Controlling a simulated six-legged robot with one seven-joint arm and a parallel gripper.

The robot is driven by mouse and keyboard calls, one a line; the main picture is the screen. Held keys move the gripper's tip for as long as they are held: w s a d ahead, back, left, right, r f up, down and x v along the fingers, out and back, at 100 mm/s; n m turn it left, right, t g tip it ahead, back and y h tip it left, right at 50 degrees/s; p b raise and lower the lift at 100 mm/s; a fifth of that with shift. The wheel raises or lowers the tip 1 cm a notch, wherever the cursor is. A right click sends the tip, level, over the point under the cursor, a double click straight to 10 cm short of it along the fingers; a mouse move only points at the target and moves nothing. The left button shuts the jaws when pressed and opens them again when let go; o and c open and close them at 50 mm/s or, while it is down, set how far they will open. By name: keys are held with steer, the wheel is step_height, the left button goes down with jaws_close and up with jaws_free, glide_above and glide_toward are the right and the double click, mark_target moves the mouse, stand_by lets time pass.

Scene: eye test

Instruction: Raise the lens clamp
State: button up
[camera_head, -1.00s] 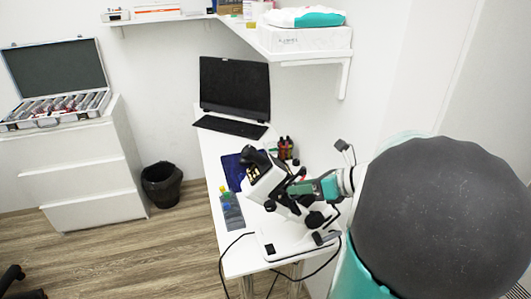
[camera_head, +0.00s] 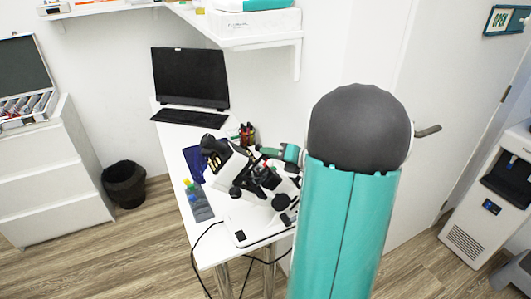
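A white lensmeter-like instrument (camera_head: 228,166) with a black eyepiece and black knobs stands on the narrow white desk (camera_head: 208,248). The lens clamp is too small to tell apart from the dark parts on the instrument's right side. My teal and dark grey arm fills the foreground right of the desk. My gripper (camera_head: 268,165) is small, at the instrument's upper right side, among its black parts. I cannot tell whether it touches the clamp, or whether its fingers are open or shut.
A pen holder (camera_head: 247,134) stands behind the instrument. Cables hang off the front edge. A bin (camera_head: 124,184) stands on open floor.

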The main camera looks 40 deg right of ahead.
steer(key=shift+x, duration=1.4)
jaws_close()
steer(key=shift+w+a+r, duration=0.2)
steer(key=shift+a+r, duration=0.5)
steer(key=shift+r, duration=0.05)
steer(key=shift+w+a+r, duration=0.2)
steer(key=shift+a+r, duration=0.45)
steer(key=shift+r, duration=0.05)
steer(key=shift+w+a+r, duration=0.25)
steer(key=shift+a+r, duration=0.45)
steer(key=shift+r, duration=0.05)
